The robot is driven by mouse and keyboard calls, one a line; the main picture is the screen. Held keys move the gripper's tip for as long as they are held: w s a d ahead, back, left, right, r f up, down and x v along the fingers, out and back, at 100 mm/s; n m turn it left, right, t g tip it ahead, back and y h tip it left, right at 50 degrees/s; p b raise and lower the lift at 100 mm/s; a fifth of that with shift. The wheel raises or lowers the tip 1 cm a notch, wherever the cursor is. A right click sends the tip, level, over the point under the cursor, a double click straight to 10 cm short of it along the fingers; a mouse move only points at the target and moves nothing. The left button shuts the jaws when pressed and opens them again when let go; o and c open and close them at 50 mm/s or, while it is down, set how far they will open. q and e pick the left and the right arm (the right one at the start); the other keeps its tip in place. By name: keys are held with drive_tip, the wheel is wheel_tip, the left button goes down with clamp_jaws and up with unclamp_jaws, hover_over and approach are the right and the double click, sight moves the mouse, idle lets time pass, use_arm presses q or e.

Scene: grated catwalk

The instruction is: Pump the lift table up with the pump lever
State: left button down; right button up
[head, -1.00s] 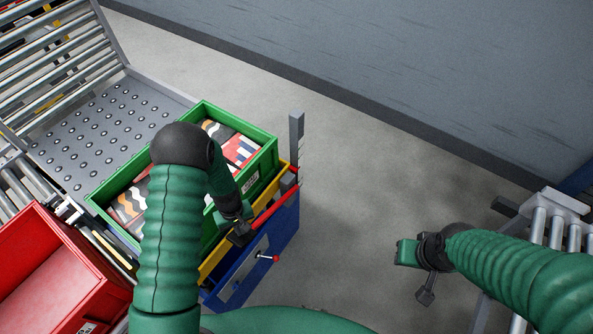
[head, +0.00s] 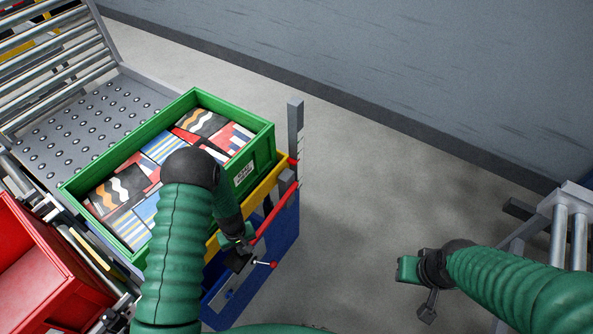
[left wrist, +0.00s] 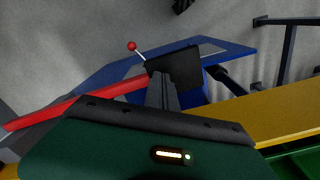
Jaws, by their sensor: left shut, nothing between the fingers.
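The lift table has a yellow top (head: 268,190) over a blue base (head: 285,228). Its red pump lever (head: 277,212) slants from beside the grey post down to my left gripper. In the left wrist view the lever (left wrist: 75,105) runs in from the left and ends behind the gripper. My left gripper (head: 238,262) is shut, with nothing between its fingers, at the lever's near end; I cannot tell whether it touches. The fingers also show in the left wrist view (left wrist: 165,88). My right gripper (head: 420,285) hangs over bare floor at right; its jaw opening is unclear.
A green crate (head: 250,165) of patterned boxes stands on the table top. A small red-knobbed rod (head: 274,265) sticks out near my left gripper. A grey post (head: 295,130) rises behind. A red bin (head: 60,275) is at left, rollers (head: 570,235) at right. Middle floor is clear.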

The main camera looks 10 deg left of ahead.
use_arm(q)
drive_tip(key=f+b, duration=0.1)
drive_tip(key=f, duration=0.1)
drive_tip(key=f+b, duration=0.1)
drive_tip(key=f, duration=0.1)
drive_tip(key=f+b, duration=0.2)
drive_tip(key=shift+a+f, duration=0.3)
wheel_tip(320, 180, up, 24)
drive_tip(key=p, duration=1.8)
drive_tip(key=shift+f+p, duration=0.25)
drive_tip(key=shift+p, duration=0.1)
drive_tip(key=shift+w+f, duration=0.1)
wheel_tip(320, 180, down, 23)
drive_tip(key=b, duration=1.8)
wheel_tip(320, 180, up, 23)
drive_tip(key=p, duration=1.8)
